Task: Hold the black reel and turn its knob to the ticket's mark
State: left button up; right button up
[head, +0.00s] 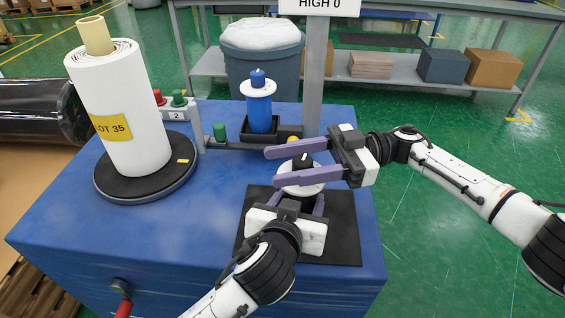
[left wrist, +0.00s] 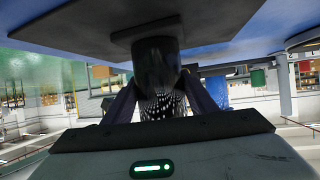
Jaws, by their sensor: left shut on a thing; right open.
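The black reel (head: 298,202) stands on a black mat at the front right of the blue table. It has a white disc (head: 290,189) on top with a dark knob (head: 303,160) above it. My left gripper (head: 299,199) is shut on the reel's body from the front. The left wrist view shows the dark reel (left wrist: 157,66) between its two fingers. My right gripper (head: 270,168) is open, with one finger beyond the knob and one on the near side. I cannot tell whether they touch it. The near finger hides part of the disc and its marks.
A blue reel (head: 258,105) stands in a black holder behind. A white roll (head: 120,110) labelled "LOT 35" stands on a round black turntable (head: 148,188) at left. A post (head: 315,80) carries a sign (head: 322,4) reading "HIGH 0", cut off at the top.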

aim_at(286, 166)
jog(key=shift+s+a, duration=0.15)
jog(key=shift+a, duration=0.25)
jog(key=shift+c, duration=0.5)
jog(key=c, duration=1)
jog(key=shift+o, duration=0.2)
jog(key=shift+m+t, duration=0.3)
jog(key=shift+t, duration=0.2)
jog(key=m+t, duration=0.1)
jog(key=t, duration=0.1)
jog(key=w+m+t, duration=0.1)
jog(key=m+t, duration=0.1)
jog(key=t, duration=0.1)
jog(key=m+t, duration=0.2)
jog(key=t, duration=0.1)
jog(key=shift+w+a, duration=0.1)
jog(key=shift+w, duration=0.25)
jog(key=shift+w+d+m+t+h, duration=0.1)
jog(key=shift+w+m+t+h, duration=0.25)
jog(key=shift+m+t, duration=0.75)
jog(key=shift+w+d+m+t+h, duration=0.15)
jog(key=shift+m+t+h, duration=0.5)
jog(key=shift+t, duration=0.7)
jog(key=shift+w+d+m+t+h, duration=0.1)
jog(key=shift+w+m+t+h, duration=0.25)
jog(key=shift+m+t, duration=0.75)
jog(key=shift+t, duration=0.25)
